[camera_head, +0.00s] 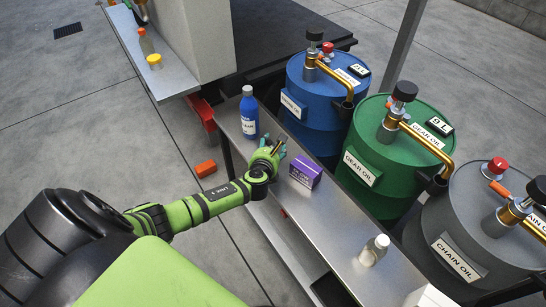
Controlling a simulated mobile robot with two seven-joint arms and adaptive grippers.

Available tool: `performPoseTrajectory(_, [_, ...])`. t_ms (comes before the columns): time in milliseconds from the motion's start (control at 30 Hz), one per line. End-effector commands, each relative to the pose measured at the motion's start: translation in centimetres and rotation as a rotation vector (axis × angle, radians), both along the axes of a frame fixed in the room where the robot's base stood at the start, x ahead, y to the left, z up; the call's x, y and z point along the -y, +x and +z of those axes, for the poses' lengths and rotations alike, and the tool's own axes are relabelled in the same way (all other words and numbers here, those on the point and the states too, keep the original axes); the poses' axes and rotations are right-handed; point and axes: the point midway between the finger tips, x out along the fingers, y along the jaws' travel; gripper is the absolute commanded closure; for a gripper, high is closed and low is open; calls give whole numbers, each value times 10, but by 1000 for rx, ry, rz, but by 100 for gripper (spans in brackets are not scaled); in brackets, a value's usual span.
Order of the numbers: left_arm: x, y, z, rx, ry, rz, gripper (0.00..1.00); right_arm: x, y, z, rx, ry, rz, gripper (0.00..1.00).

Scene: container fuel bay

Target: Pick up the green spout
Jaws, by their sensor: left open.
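My left gripper (281,145) reaches in from the left on my green arm. It is open over the metal shelf (310,215), between the blue bottle (249,112) and the purple box (305,172). I cannot make out a separate green spout; the gripper may hide something small at its fingers. The green gear oil drum (372,200) stands behind the shelf to the right. Its curved spout (430,142) is brass-coloured and well away from the gripper. My right gripper is not in view.
A blue drum (312,128) and a grey chain oil drum (465,225) flank the green drum. An orange block (206,168) lies on the floor. Another shelf (165,75) at upper left holds small bottles.

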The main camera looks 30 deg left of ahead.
Motion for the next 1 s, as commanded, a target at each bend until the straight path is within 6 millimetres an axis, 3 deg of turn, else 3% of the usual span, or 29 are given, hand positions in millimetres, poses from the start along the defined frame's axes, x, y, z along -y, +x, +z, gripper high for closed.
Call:
performPoseTrajectory(233, [-1,1,-1,-1,-2,0,38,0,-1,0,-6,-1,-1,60])
performPoseTrajectory(300, [-1,1,-1,-1,-2,0,66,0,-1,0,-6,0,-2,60])
performPoseTrajectory(400, [0,1,-1,-2,-2,0,100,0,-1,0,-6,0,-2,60])
performPoseTrajectory(800, [-1,-1,-3,-8,-1,1,100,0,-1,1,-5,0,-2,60])
performPoseTrajectory(1000, [-1,-1,9,-8,1,1,100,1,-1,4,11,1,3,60])
